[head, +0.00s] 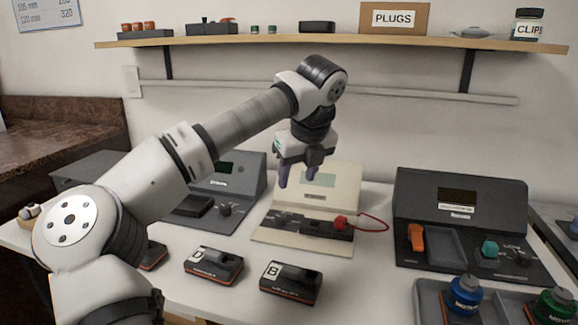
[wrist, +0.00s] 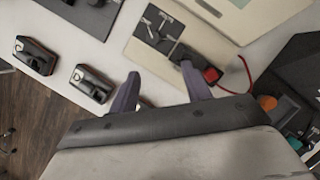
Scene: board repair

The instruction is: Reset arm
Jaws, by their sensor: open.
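My gripper (head: 298,178) hangs from my raised arm, above and in front of the beige device (head: 322,243) in the head view. Its two purple fingers are apart with nothing between them, also seen in the wrist view (wrist: 158,92). The beige device has a dark strip with a red plug (head: 341,222) and a red cable (head: 374,222) at its right end. The red plug shows near the right finger in the wrist view (wrist: 211,75). The gripper appears clear of the table and devices.
Black modules D (head: 214,267) and B (head: 291,284) lie at the front. A dark grey device (head: 460,220) stands right, with a grey tray (head: 424,300) holding blue and green bottles before it. A wooden shelf (head: 300,40) with a PLUGS box (head: 394,18) runs along the back wall.

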